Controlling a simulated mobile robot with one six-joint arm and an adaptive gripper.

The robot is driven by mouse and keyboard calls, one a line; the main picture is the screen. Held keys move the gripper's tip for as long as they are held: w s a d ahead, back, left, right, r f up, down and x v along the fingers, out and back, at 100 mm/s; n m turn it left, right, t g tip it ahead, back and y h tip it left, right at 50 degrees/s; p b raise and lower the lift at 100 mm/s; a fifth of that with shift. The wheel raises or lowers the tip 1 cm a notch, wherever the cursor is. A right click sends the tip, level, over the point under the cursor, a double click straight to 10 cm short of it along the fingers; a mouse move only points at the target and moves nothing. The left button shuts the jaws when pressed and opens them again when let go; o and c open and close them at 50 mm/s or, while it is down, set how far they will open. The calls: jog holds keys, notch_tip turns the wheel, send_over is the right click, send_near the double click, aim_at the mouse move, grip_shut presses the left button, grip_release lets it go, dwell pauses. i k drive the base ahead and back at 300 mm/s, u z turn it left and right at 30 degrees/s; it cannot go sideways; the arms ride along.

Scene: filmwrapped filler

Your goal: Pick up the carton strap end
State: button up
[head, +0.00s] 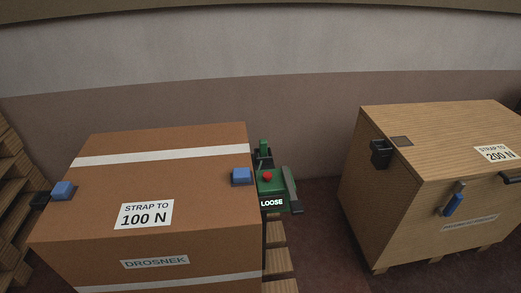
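A brown carton (190,215) labelled "STRAP TO 100 N" and "DROSNEK" stands at the left in the head view. One blue block (62,190) sits at its left edge beside a dark piece. Another blue block (241,176) sits on its right edge, next to a green strap device. I cannot tell which blue block, if either, is the strap end. My gripper is not in view.
The green device (270,183) has a red button and reads "LOOSE". A wooden crate (440,140) labelled "STRAP TO 200 N" stands right, with a black bracket (381,153) and a blue-handled piece (453,203). Floor (320,235) shows between. Wooden slats (12,200) stand far left.

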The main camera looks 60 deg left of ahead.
aim_at(263, 143)
jog(key=u, duration=0.05)
jog(key=k, duration=1.5)
jog(key=u, duration=1.65)
jog(key=i, duration=0.9)
jog(key=u, duration=0.1)
